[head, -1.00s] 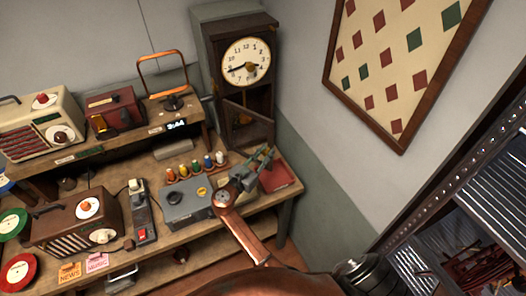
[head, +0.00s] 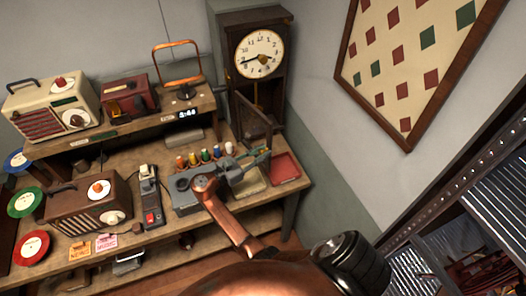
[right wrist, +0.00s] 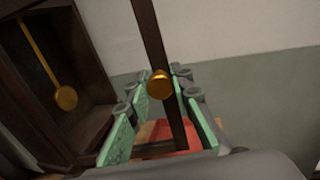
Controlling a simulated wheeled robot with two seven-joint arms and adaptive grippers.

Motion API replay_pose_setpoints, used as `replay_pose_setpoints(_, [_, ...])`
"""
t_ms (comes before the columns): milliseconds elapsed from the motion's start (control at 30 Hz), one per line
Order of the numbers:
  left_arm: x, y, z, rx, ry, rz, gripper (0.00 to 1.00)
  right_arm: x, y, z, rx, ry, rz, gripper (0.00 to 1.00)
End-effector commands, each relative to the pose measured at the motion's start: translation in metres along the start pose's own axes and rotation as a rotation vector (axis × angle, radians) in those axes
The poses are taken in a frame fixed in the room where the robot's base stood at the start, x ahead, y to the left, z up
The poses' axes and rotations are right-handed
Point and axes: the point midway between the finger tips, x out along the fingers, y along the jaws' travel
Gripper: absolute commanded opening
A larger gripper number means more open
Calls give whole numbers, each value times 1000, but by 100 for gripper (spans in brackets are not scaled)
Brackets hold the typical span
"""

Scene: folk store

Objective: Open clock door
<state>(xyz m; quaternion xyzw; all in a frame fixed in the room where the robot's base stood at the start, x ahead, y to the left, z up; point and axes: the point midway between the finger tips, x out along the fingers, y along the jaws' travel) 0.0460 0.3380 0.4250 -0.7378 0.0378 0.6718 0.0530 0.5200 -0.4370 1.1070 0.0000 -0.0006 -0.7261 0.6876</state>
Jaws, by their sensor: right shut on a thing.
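The dark wooden pendulum clock (head: 228,70) stands at the back right corner of the bench, with a round cream dial (head: 259,54). In the right wrist view the door (right wrist: 148,30) is seen nearly edge-on, with a round brass knob (right wrist: 159,84), and the brass pendulum (right wrist: 65,98) shows in the open case. My right gripper (head: 264,154) is shut on the door; its green-padded fingers (right wrist: 160,105) lie on both sides of the door edge by the knob. My left gripper is out of view.
A red tray (head: 285,168) lies below the door at the bench's right end. Several coloured spools (head: 205,154) and a grey box (head: 183,194) stand left of my gripper. A framed diamond panel (head: 408,60) hangs on the right wall. A metal rack (head: 440,240) stands at the lower right.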

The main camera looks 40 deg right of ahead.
Motion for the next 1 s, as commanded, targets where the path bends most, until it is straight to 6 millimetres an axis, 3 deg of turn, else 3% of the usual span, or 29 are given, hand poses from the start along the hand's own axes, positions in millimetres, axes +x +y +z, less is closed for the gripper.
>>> replay_pose_setpoints(33, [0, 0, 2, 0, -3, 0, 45, 1, -2, -1, -2, 0, -7, 0])
replay_pose_setpoints(67, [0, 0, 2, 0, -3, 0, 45, 1, -2, -1, -2, 0, -7, 21])
replay_pose_setpoints(300, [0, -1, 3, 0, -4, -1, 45, 0, -2, -1, -3, 1, -6, 37])
replay_pose_setpoints(667, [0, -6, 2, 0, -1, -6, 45, -6, -2, -1, -2, 2, -4, 38])
replay_pose_setpoints(1000, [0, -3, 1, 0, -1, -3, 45, -57, -4, -2, -3, 2, -6, 38])
